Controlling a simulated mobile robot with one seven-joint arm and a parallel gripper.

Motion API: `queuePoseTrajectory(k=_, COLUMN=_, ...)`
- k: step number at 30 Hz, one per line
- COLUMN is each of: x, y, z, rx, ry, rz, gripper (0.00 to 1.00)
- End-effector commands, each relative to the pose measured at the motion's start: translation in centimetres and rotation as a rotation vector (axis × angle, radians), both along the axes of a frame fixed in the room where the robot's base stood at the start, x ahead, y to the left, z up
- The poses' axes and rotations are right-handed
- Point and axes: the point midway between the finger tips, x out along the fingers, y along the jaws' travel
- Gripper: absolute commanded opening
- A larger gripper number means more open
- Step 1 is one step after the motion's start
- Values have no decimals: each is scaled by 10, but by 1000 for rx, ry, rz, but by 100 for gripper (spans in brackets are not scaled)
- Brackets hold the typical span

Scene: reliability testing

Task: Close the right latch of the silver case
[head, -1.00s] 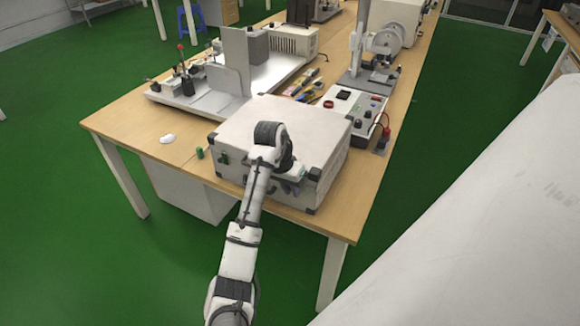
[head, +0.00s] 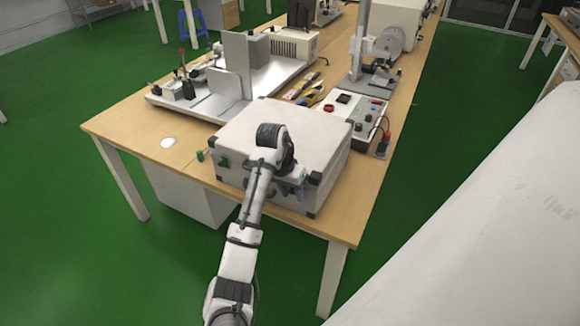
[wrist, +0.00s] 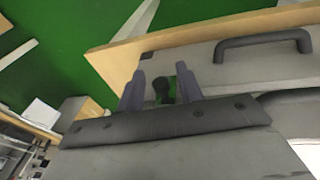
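The silver case (head: 240,125) stands on the wooden table with its lid down. Its left latch (head: 222,162) shows green at the left of the front face. My gripper (head: 289,192) is at the right part of that front face, and my wrist hides much of this area. In the wrist view my gripper (wrist: 160,92) is open, with its two grey-purple fingers apart. A dark knob-like piece with green beside it, apparently the right latch (wrist: 162,88), shows between them. I cannot tell if the fingers touch it. The case's dark handle (wrist: 262,42) is to the right.
A metal-plated machine (head: 225,95) stands behind the case, and a control box with knobs (head: 352,112) is behind it to the right. A flat white item (head: 168,142) lies to the left. The table's front edge is close under the case, with a bare strip at the right corner.

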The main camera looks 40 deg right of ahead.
Motion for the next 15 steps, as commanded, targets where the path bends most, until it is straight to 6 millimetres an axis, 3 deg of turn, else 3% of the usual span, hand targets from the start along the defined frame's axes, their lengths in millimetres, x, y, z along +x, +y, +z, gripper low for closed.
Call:
queuePoseTrajectory(k=8, x=5, y=7, z=27, rx=0, ry=-8, rz=2, gripper=36)
queuePoseTrajectory(k=15, x=9, y=16, z=73, rx=0, ry=-7, rz=2, gripper=36)
